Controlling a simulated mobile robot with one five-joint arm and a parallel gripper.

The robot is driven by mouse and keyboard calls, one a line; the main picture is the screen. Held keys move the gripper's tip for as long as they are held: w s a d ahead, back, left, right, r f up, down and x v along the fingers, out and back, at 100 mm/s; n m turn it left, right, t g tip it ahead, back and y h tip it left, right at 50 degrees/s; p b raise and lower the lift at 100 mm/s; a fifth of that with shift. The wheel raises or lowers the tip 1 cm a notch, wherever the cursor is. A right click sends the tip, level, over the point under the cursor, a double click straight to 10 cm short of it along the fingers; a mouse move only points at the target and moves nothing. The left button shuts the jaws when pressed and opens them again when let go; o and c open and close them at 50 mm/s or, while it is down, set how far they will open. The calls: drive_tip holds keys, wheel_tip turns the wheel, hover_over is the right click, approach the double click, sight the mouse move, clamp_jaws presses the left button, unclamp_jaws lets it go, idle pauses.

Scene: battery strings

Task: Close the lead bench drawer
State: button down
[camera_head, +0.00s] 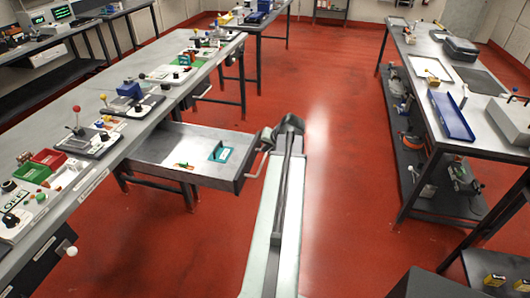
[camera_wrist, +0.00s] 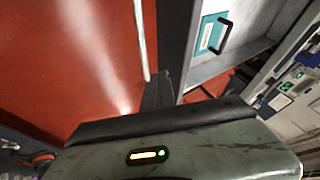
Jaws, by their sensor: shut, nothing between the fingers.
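The lead bench drawer (camera_head: 160,152) is a grey metal tray, pulled out from under the long left bench in the head view. Its front faces right and has a bar handle (camera_head: 257,163). A teal item and a small orange-and-green item lie inside the drawer. My gripper (camera_head: 268,138) is at the drawer's front, close to the handle; contact cannot be told. In the wrist view my gripper (camera_wrist: 160,80) shows as dark shut fingers with nothing between them. The drawer (camera_wrist: 240,62) is just right of them there, with the teal item (camera_wrist: 212,32) inside.
The long left bench (camera_head: 60,190) carries several instruments and red and green bins (camera_head: 48,158). A right bench (camera_head: 465,118) holds a blue tray (camera_head: 450,115), with a loaded lower shelf. Red floor (camera_head: 345,150) between the benches is clear.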

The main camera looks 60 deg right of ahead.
drive_tip(key=b+x, duration=0.4)
drive_tip(key=x, duration=0.3)
drive_tip(key=shift+f+b, duration=0.2)
drive_tip(key=shift+b, duration=0.15)
drive_tip(key=shift+w+d, duration=0.15)
